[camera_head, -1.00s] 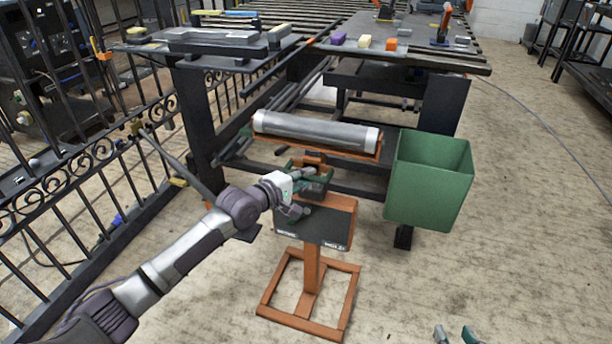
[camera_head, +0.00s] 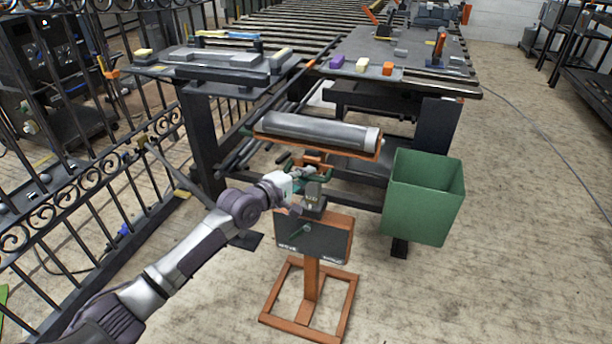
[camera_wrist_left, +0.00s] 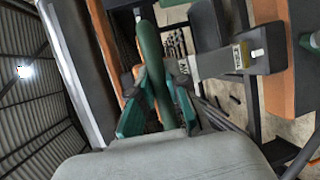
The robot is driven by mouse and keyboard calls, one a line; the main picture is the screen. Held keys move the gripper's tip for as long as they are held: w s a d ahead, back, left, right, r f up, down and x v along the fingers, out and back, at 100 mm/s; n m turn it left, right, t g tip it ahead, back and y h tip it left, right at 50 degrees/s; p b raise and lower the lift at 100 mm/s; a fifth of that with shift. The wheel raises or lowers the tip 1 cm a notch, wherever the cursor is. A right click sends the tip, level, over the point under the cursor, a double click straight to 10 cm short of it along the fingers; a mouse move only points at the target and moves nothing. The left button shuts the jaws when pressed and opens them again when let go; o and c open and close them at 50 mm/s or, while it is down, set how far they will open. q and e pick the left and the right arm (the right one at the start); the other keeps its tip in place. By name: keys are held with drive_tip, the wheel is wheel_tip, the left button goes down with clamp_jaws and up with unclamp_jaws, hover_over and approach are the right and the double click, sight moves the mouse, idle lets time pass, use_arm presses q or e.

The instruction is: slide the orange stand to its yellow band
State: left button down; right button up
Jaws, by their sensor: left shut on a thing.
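The orange stand (camera_head: 311,280) has a square floor frame, a post and a dark front plate (camera_head: 318,238) with white lettering. A long grey roller (camera_head: 312,130) with pale ends lies in an orange cradle above and behind it. My left gripper (camera_head: 304,180) is at the top of the stand, below the roller. In the left wrist view its teal fingers (camera_wrist_left: 158,92) are shut on a green handle (camera_wrist_left: 150,50). A dark bar with a small yellowish label (camera_wrist_left: 241,57) is beside it. My right gripper is out of view.
A green bin (camera_head: 422,200) stands close to the right of the stand. A black scrollwork fence (camera_head: 60,200) runs along the left. A workbench with coloured blocks (camera_head: 362,65) is behind. The floor at front right is clear.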

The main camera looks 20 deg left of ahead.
use_arm(q)
drive_tip(key=shift+r, duration=0.1)
drive_tip(key=c, duration=1.1)
unclamp_jaws()
drive_tip(key=shift+c, duration=0.2)
drive_tip(key=v, duration=1.2)
